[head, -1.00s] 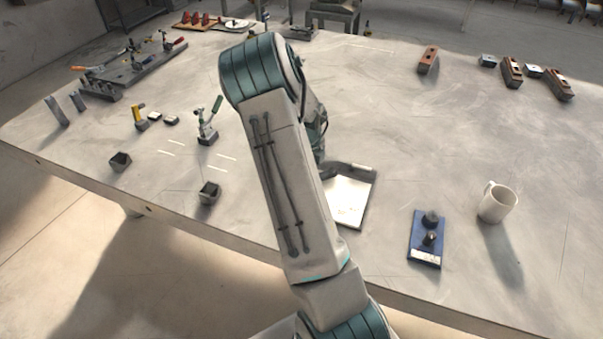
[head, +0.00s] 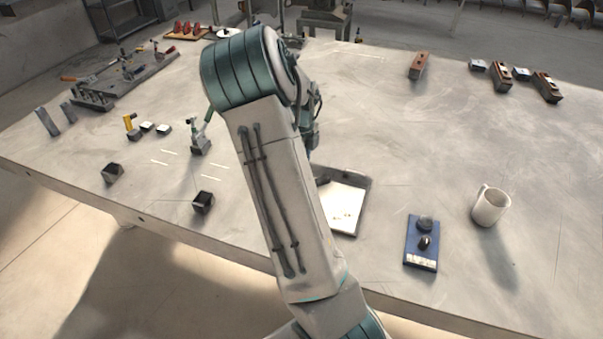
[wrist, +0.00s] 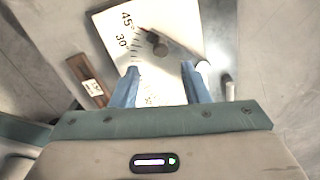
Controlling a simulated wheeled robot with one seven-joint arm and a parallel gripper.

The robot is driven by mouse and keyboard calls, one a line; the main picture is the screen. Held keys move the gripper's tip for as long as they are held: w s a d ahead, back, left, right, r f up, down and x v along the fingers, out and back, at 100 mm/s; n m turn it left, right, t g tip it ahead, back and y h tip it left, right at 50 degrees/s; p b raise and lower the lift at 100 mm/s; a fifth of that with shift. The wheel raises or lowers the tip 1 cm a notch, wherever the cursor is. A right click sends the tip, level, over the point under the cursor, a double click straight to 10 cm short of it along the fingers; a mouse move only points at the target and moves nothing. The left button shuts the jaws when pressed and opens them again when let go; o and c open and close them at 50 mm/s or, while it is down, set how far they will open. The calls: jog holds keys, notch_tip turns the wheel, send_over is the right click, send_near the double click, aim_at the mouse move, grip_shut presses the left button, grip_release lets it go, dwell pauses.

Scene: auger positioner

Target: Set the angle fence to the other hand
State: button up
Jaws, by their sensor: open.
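In the wrist view a white plate (wrist: 115,22) carries an angle scale with 45 and 30 readable; the marks lower down are too blurred to read. The fence itself I cannot clearly make out. My gripper (wrist: 167,76) is open and empty, its two blue fingers apart over the plate, below the knob in the picture. In the head view my arm hides the gripper.
A brown block (wrist: 86,78) with a white label lies left of the plate; a pale cylinder (wrist: 227,88) is at its right. On the table stand a white mug (head: 491,206), a blue board (head: 422,243) with dark knobs, and a dark tray (head: 363,190). The right middle is clear.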

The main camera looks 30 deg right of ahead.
notch_tip(320, 180, up, 6)
jog(key=shift+r, duration=0.1)
dwell(0.6)
